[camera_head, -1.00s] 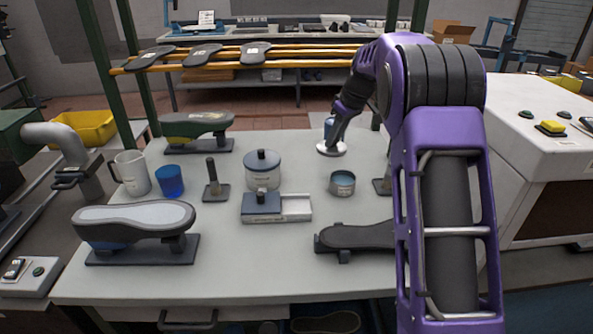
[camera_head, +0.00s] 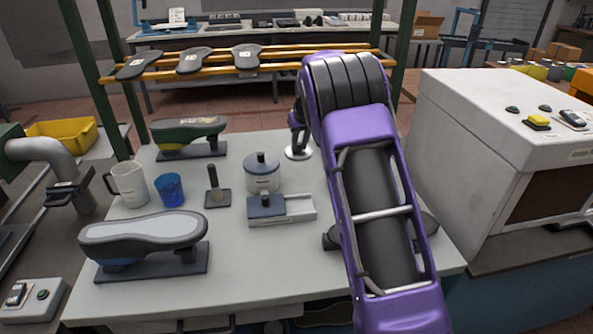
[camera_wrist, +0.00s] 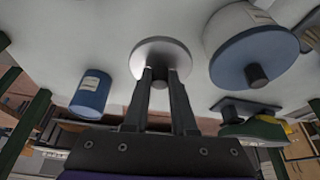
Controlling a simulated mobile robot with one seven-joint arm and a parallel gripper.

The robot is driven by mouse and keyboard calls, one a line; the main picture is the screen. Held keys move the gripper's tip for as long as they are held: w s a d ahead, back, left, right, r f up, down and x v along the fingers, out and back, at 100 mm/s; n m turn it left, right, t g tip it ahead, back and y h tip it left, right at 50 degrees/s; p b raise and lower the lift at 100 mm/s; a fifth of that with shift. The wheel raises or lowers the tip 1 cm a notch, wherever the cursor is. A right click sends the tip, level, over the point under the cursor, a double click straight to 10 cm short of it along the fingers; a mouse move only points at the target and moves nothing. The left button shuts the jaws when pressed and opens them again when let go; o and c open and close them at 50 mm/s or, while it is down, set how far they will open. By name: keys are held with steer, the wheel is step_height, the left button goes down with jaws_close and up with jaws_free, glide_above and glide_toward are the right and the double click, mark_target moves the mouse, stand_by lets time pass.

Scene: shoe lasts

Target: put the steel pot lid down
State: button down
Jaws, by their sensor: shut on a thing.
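The steel pot lid (camera_head: 298,153) is a round, shiny disc at the far side of the table, right of and behind the white jar with a blue-grey lid (camera_head: 262,172). In the wrist view the steel lid (camera_wrist: 160,51) shows at the fingertips. My gripper (camera_wrist: 163,76) is shut on the lid, with its two dark fingers close together at the lid's middle. The lid looks about level. I cannot tell whether its rim touches the table. In the head view my arm hides part of the gripper.
A blue labelled jar (camera_wrist: 91,94) and the white jar (camera_wrist: 240,30) flank the lid in the wrist view. A green shoe last (camera_head: 188,133), white jug (camera_head: 130,184) and blue cup (camera_head: 170,189) stand left on the table (camera_head: 240,285). My arm covers the table's right part.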

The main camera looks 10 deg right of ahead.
mark_target(298, 173)
step_height(298, 173, down, 8)
steer(key=shift+f, duration=0.2)
steer(key=shift+f+b, duration=0.15)
steer(key=shift+b, duration=0.15)
steer(key=c, duration=0.7)
jaws_free()
steer(key=shift+c, duration=0.2)
steer(key=shift+r, duration=0.3)
steer(key=v, duration=1.1)
steer(key=shift+s+r+p, duration=0.15)
steer(key=shift+r+p, duration=0.15)
steer(key=shift+r, duration=0.05)
